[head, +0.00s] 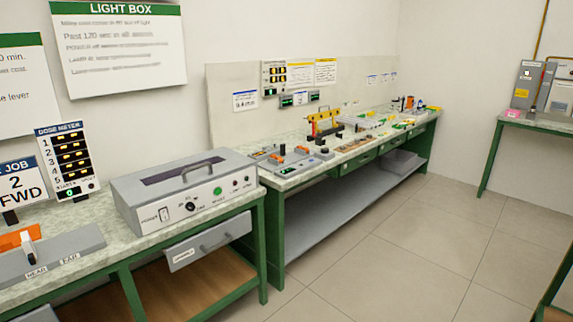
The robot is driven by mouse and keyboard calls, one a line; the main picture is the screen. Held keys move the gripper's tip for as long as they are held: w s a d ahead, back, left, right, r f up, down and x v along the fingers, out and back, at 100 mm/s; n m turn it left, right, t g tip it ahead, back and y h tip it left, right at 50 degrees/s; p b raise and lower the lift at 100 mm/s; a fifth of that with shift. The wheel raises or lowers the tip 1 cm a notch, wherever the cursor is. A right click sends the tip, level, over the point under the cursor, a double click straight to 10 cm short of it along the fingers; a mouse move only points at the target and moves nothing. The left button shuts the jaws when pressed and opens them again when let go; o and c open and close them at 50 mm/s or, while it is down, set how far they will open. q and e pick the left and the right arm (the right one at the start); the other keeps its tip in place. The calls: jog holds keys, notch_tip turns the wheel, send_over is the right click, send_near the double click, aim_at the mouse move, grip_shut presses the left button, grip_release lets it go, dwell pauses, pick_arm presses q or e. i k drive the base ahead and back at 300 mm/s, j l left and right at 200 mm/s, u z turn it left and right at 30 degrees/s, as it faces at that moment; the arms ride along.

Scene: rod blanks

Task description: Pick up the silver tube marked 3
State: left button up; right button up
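I cannot make out a silver tube marked 3 in the head view; the parts on the far bench are too small to read. The long far bench (288,184) has a pale speckled top, green legs and several small parts, trays and fixtures on it. A yellow fixture (323,121) stands near its middle. Neither of my grippers shows in this view.
A near bench (90,240) on the left carries a grey light box (182,187), a dose meter panel (68,162) and a grey block with an orange part (20,238). Another green-legged table (540,124) stands at the right. The tiled floor (400,250) between is clear.

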aim_at(382, 124)
jog(key=i+l+z, duration=0.15)
jog(key=i+z, duration=0.25)
jog(key=i, duration=0.25)
jog(key=i+z, duration=0.4)
jog(key=i, duration=0.25)
jog(key=i+j+z, duration=0.25)
jog(key=i+z, duration=0.15)
jog(key=i, duration=0.25)
